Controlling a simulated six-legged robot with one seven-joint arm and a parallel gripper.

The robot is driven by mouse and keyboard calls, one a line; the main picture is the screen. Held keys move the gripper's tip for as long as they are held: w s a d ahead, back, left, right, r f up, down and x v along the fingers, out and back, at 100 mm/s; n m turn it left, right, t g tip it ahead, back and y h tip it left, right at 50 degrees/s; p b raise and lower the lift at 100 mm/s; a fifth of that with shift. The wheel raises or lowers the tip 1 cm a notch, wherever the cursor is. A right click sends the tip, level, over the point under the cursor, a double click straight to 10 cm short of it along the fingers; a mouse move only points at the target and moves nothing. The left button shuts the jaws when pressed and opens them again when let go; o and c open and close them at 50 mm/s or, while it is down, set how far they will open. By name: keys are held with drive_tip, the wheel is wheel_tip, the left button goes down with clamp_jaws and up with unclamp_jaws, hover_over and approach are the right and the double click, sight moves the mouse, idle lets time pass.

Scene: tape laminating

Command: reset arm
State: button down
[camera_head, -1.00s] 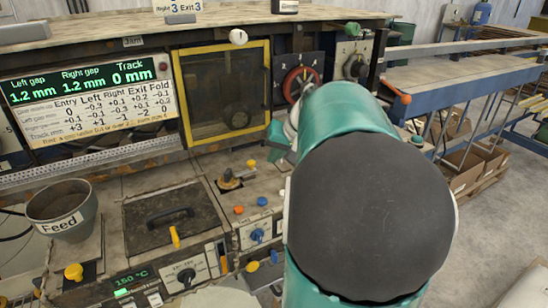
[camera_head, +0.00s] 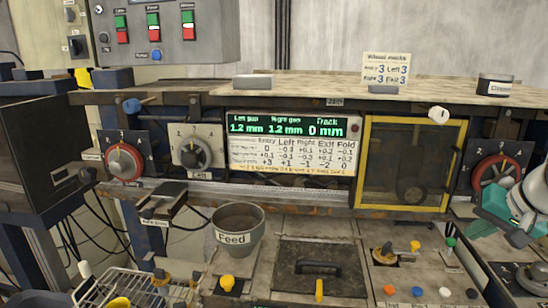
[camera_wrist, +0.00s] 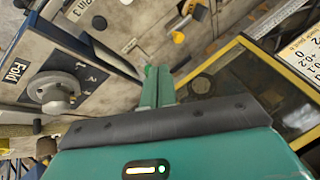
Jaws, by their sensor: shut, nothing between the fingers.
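My gripper (camera_wrist: 158,82) shows in the wrist view with its two green fingers pressed together and nothing between them. In the head view, the teal end of my arm (camera_head: 497,204) is at the right edge, in front of the red dial (camera_head: 496,172) and above the control panel. The wrist view shows the dark panel marked "Fold" (camera_wrist: 30,75) with its grey knob (camera_wrist: 53,93) to the left of the fingers. The yellow-framed window (camera_wrist: 228,80) is to their right. The fingertips appear clear of the surfaces, though their exact distance cannot be told.
The display (camera_head: 290,126) reads left gap 1.2 mm, right gap 1.2 mm, track 0 mm. The Feed cup (camera_head: 238,232) and the hatch with a black handle (camera_head: 318,268) are below it. A green-tipped lever (camera_head: 450,242) stands near my arm's end.

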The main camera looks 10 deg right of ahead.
drive_tip(key=w+a+f+n, duration=0.1)
drive_tip(key=a+f+n, duration=0.1)
drive_tip(key=a, duration=1)
drive_tip(key=s+a+f+n, duration=0.3)
drive_tip(key=s+a+f, duration=0.1)
drive_tip(key=a, duration=0.6)
drive_tip(key=s+a+f+n+g, duration=0.1)
drive_tip(key=s+a+f, duration=0.3)
drive_tip(key=a, duration=0.6)
drive_tip(key=shift+a+f+n+h, duration=0.15)
drive_tip(key=shift+f+n+h, duration=0.15)
drive_tip(key=shift+f+n, duration=0.5)
drive_tip(key=shift+r, duration=0.15)
